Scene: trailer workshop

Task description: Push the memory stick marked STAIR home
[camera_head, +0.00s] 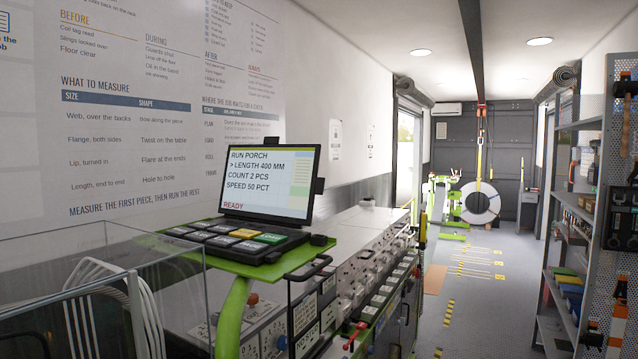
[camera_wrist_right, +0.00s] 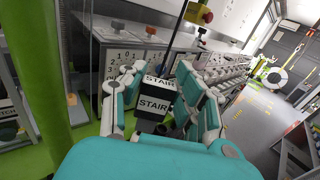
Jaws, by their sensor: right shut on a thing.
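The memory stick marked STAIR (camera_wrist_right: 155,104) shows in the right wrist view as a dark block with a white label. It sits between the teal and white fingers of my right gripper (camera_wrist_right: 160,88), which is shut on it. A second STAIR marking shows just above the larger one; I cannot tell whether it is on the same stick. No slot around the stick's end can be made out. In the head view the control screen (camera_head: 268,184) reads RUN PORCH and READY. A small dark piece (camera_head: 319,186) sticks out at its right edge. My left gripper is in neither view.
Below the screen are a keypad (camera_head: 232,240) and a green shelf (camera_head: 300,262). A long machine bench with switches (camera_head: 370,270) runs back on the right. A clear-walled box (camera_head: 60,290) with white tubes stands at the lower left. The aisle floor (camera_head: 470,300) is open.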

